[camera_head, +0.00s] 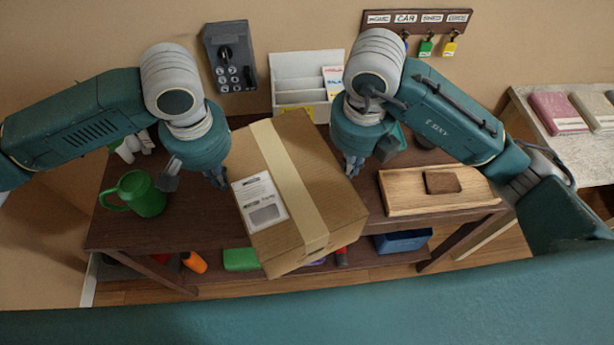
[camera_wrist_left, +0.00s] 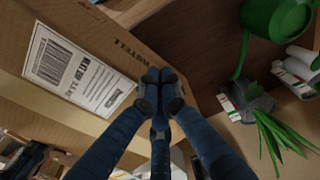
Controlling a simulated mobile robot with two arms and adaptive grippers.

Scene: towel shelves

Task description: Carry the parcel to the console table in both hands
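The parcel (camera_head: 325,200) is a brown cardboard box with a tape strip and a white label. In the head view it is turned and tilted, between my two grippers and over the front of the dark wooden console table (camera_head: 110,232); whether it touches the table I cannot tell. My left gripper (camera_head: 217,180) is at the parcel's left side. In the left wrist view its fingertips (camera_wrist_left: 160,76) are together against or close beside the parcel (camera_wrist_left: 110,42), with nothing between them. My right gripper (camera_head: 353,168) is at the right side, its fingers seemingly together and partly hidden.
A wooden board (camera_head: 410,192) with a small brown item lies at the right. A white letter rack (camera_head: 295,85) is behind. Folded towels (camera_head: 555,112) lie on a far-right counter. Items sit on the lower shelf.

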